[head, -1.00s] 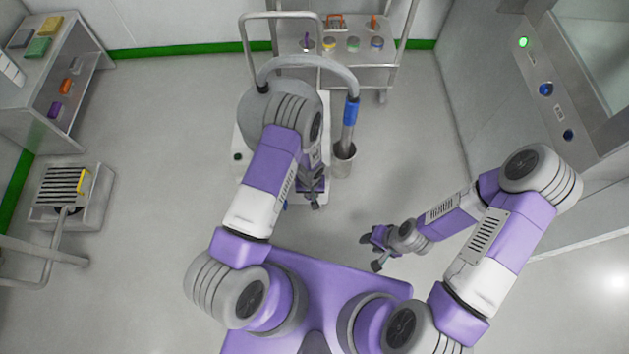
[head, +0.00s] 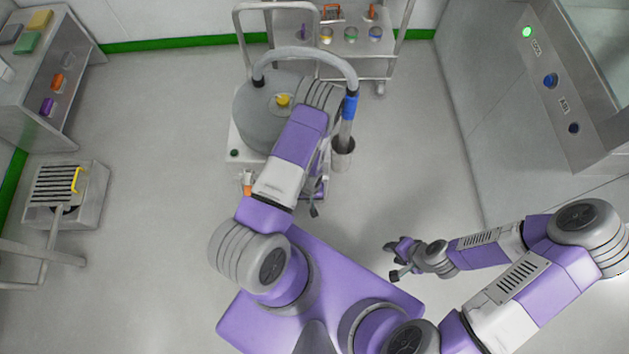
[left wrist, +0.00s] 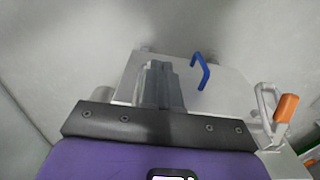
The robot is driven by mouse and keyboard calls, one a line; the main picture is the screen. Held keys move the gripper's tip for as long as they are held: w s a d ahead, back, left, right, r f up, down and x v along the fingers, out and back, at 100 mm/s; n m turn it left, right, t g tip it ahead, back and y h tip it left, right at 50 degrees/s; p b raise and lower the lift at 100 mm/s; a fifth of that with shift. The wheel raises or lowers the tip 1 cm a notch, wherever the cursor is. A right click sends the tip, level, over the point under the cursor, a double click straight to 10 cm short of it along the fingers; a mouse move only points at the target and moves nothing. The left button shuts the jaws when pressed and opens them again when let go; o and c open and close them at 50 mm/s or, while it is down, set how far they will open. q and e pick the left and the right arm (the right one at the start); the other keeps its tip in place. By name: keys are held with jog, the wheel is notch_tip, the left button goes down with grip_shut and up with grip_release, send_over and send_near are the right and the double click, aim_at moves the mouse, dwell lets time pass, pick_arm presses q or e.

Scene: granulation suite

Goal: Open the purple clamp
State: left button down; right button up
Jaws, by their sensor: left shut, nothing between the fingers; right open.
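No purple clamp can be made out for sure; my left arm covers part of the vacuum unit (head: 250,118). An orange-handled lever (head: 247,184) shows low on the unit's front, left of that arm. An orange-handled lever (left wrist: 286,108) also stands at the right of the left wrist view, with a blue handle (left wrist: 201,70) on a pale plate nearer the middle. My left gripper (head: 314,210) is shut and empty by the unit's front; its fingers (left wrist: 160,85) show together in the left wrist view, apart from both handles. My right gripper (head: 392,262) is open and empty over bare floor.
A hose with a blue cuff (head: 350,107) runs to a cup (head: 342,155) right of the unit. A cart (head: 352,66) stands behind. A side shelf (head: 25,95) at left holds a small purple item (head: 47,106). Floor between unit and right wall is clear.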

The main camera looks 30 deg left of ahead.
pick_arm(q)
jog(key=shift+r, duration=0.1)
dwell(0.4)
jog(key=s+d+r+p, duration=0.5)
jog(key=s+r+p, duration=0.1)
jog(key=s+r, duration=0.2)
jog(key=shift+s+d, duration=0.3)
jog(key=shift+s, duration=0.15)
jog(key=shift+r, duration=0.1)
jog(key=w+d+r+m+h, duration=0.3)
jog(key=d+r, duration=0.4)
jog(key=r, duration=0.4)
jog(key=shift+w+d+r+m+t+h+p, duration=0.3)
jog(key=shift+d+h+p, duration=0.15)
jog(key=shift+h, duration=0.15)
jog(key=shift+a+f, duration=0.1)
